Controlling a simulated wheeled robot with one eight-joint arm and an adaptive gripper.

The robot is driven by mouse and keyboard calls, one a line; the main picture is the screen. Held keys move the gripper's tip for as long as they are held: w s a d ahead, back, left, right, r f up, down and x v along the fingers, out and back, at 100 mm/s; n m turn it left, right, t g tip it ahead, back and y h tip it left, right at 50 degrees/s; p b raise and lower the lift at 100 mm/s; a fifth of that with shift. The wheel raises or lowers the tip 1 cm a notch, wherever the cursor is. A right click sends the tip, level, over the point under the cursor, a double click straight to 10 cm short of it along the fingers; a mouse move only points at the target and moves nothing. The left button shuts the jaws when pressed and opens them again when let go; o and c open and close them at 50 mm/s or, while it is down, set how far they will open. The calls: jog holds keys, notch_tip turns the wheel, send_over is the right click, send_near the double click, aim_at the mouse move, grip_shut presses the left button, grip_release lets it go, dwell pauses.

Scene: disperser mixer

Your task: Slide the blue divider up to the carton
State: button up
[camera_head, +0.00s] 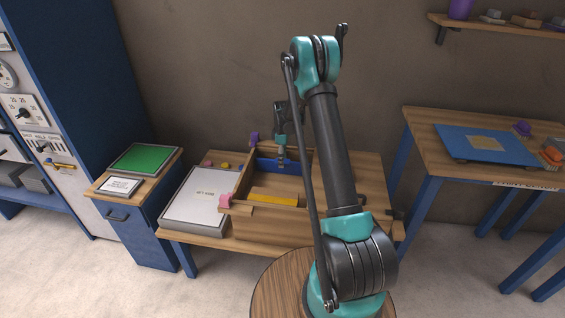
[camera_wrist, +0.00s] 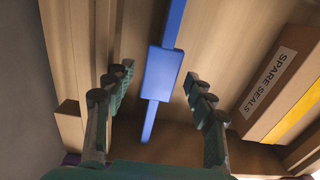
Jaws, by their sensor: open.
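The blue divider (camera_wrist: 164,73) is a thin upright panel with a thicker block at its middle, standing across a wooden drawer-like box. It also shows in the head view (camera_head: 291,166) towards the back of the box. My gripper (camera_wrist: 158,88) is open, with one finger on each side of the divider's block and gaps on both sides. In the head view my gripper (camera_head: 281,163) is down at the divider. A carton labelled SPARE SEALS (camera_wrist: 268,82) lies right of the divider in the wrist view, apart from it.
The wooden box (camera_head: 229,222) stands on a table beside a grey tray-like panel (camera_head: 193,199). A yellow strip (camera_head: 272,199) lies towards the box's front. Small pink and purple pieces sit at its left edge. Open floor separates this table from the right-hand table (camera_head: 420,130).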

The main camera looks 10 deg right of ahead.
jog(key=shift+f, duration=1)
grip_shut()
